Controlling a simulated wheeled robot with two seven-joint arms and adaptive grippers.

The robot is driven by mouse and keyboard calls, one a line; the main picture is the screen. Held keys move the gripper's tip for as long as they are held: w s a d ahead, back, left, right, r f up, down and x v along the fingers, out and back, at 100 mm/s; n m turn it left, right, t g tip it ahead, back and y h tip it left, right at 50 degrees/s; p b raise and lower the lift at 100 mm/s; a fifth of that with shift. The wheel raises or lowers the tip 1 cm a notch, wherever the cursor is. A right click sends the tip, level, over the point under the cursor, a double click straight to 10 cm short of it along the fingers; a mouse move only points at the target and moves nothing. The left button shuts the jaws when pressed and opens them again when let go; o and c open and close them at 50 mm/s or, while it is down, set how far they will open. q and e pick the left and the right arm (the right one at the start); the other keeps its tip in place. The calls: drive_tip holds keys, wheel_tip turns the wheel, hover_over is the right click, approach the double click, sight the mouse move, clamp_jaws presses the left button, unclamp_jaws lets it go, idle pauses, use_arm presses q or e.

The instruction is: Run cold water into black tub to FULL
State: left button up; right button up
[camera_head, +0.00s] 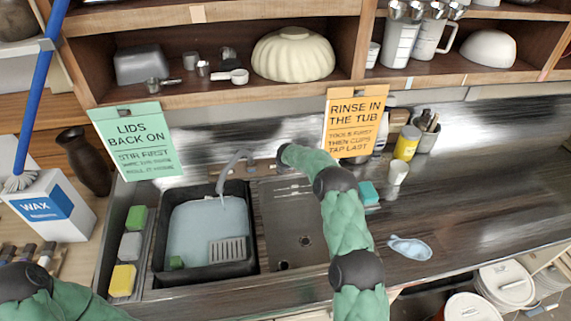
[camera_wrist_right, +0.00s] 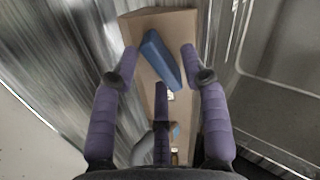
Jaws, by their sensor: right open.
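The black tub (camera_head: 158,245) sits in the left sink basin and holds pale blue water (camera_head: 205,228). I cannot read a FULL mark or tell the exact level. The grey tap spout (camera_head: 232,170) arches over the tub's back edge; I cannot tell whether water runs from it. My right arm reaches to the tap area behind the sink, its gripper hidden in the head view. My left gripper is out of view.
A grey slotted piece (camera_head: 228,250) and a green block (camera_head: 176,262) are in the tub. Sponges (camera_head: 131,246) line its left side. The right basin (camera_head: 290,235) is empty.

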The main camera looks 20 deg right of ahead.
drive_tip(key=shift+w+d+f, duration=0.15)
drive_tip(key=shift+w+f, duration=0.15)
drive_tip(key=shift+f, duration=0.05)
drive_tip(key=shift+c, duration=0.3)
clamp_jaws()
drive_tip(key=m+b, duration=0.3)
drive_tip(key=b, duration=0.1)
drive_tip(key=shift+f+m, duration=0.15)
drive_tip(key=shift+m, duration=0.15)
drive_tip(key=shift+d+m+b, duration=0.1)
drive_tip(key=shift+m+b, duration=0.3)
drive_tip(key=shift+m, duration=0.4)
drive_tip(key=shift+r, duration=0.2)
drive_tip(key=shift+o, duration=0.3)
unclamp_jaws()
